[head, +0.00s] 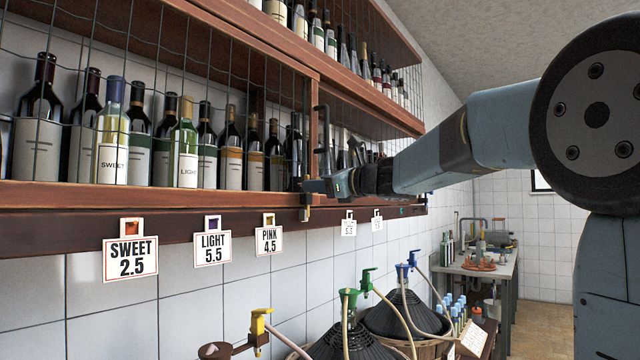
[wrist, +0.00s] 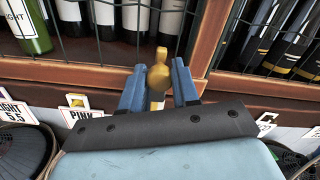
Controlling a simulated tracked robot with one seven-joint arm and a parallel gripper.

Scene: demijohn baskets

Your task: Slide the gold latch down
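The gold latch (wrist: 158,77) is on the reddish-brown wooden frame of the wire-fronted wine cabinet. In the wrist view it stands upright between the two blue fingers of my gripper (wrist: 159,88). The latch's lower part is partly hidden by my gripper. In the head view my gripper (head: 318,187) reaches in from the right to the cabinet's lower front rail, and the latch is mostly hidden there.
A dark vertical handle (head: 323,140) stands just above my gripper. Wire mesh (head: 230,65) fronts the bottles on both sides. Price tags such as the SWEET card (head: 131,259) hang under the rail. Black demijohns (head: 400,313) with coloured taps stand below.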

